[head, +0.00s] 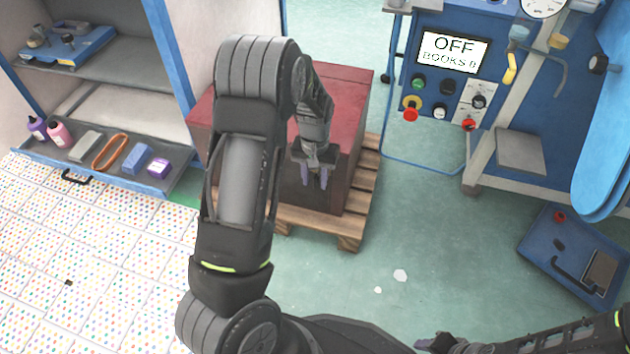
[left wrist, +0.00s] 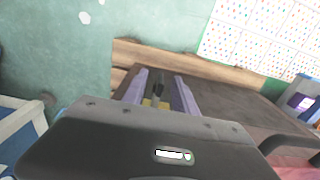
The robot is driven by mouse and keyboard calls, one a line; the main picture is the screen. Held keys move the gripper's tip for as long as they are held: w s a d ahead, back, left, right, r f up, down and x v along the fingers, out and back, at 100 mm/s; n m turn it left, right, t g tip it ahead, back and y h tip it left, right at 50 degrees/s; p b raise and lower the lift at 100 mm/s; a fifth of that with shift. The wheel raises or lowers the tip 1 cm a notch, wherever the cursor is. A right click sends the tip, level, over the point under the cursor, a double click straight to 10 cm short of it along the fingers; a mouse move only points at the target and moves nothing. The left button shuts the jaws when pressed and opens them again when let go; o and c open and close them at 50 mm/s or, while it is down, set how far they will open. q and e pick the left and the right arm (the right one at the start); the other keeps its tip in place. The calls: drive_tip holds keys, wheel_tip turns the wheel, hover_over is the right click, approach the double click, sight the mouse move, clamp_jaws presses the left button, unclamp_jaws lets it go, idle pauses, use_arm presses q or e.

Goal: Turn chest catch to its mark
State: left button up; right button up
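The dark red chest (head: 345,95) stands on a wooden pallet. My left gripper (head: 315,178) points down at the chest's front side. Its two purple fingers stand apart. In the left wrist view the left gripper (left wrist: 160,92) has a small dark piece, apparently the chest catch (left wrist: 159,86), between its fingers, with gaps at the sides. A yellow patch (left wrist: 150,103), possibly the mark, shows close by. The catch is hidden in the head view, and I cannot tell its angle. My right gripper (head: 438,343) is low at the bottom edge, partly cut off.
The pallet (head: 350,225) sticks out around the chest. An open shelf cabinet (head: 100,80) with bottles and blocks on its bottom tray stands left. A blue machine (head: 430,85) with a screen reading OFF stands right. A blue tray (head: 580,255) lies on the right floor.

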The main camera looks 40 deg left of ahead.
use_arm(q)
drive_tip(key=shift+c, duration=0.5)
clamp_jaws()
